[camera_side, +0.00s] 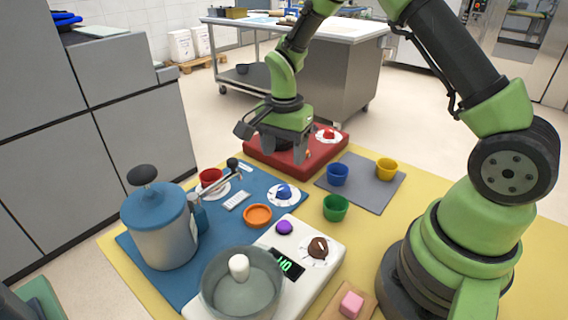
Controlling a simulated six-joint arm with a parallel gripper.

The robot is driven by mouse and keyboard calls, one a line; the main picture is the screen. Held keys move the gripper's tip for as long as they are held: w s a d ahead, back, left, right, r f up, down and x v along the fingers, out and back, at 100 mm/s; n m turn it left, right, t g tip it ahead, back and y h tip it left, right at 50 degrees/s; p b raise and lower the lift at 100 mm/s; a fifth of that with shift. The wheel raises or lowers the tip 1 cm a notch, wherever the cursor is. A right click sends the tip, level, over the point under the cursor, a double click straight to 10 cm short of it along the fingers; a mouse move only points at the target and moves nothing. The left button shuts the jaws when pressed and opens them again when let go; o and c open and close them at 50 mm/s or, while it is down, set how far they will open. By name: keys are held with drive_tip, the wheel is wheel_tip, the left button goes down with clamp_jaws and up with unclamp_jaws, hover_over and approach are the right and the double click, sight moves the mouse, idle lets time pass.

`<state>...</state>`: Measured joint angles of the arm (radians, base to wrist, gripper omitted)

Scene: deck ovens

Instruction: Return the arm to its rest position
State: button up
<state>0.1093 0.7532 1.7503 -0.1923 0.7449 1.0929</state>
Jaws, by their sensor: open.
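My gripper (287,150) hangs pointing down above the red block (262,154) at the back of the yellow table. Its jaws are apart and I see nothing held between them. A dark round thing sits below and partly behind the jaws, so I cannot tell its shape or whether the jaws touch it. My green and black arm reaches in from the right.
A white dial with a red knob (328,134) is on the red block. A lidded pot (160,228), scale (322,268) and metal bowl (240,290) crowd the front left.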

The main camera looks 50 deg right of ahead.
drive_tip(key=shift+r, duration=0.2)
drive_tip(key=s+a+r+n+t, duration=0.2)
drive_tip(key=s+r+n, duration=0.1)
drive_tip(key=r, duration=0.4)
drive_tip(key=s+a+r+n+t, duration=0.1)
drive_tip(key=s+r+n, duration=0.15)
drive_tip(key=r, duration=0.45)
drive_tip(key=s+a+r+n+t+y, duration=0.1)
drive_tip(key=s+r+n+t, duration=0.1)
drive_tip(key=s, duration=0.4)
drive_tip(key=s+a+r+n+t+y, duration=0.1)
drive_tip(key=s+a+r+n+t, duration=0.1)
drive_tip(key=s+r+n, duration=0.2)
drive_tip(key=s, duration=0.3)
drive_tip(key=shift+s+a, duration=0.15)
drive_tip(key=shift+s, duration=0.05)
drive_tip(key=shift+n, duration=0.25)
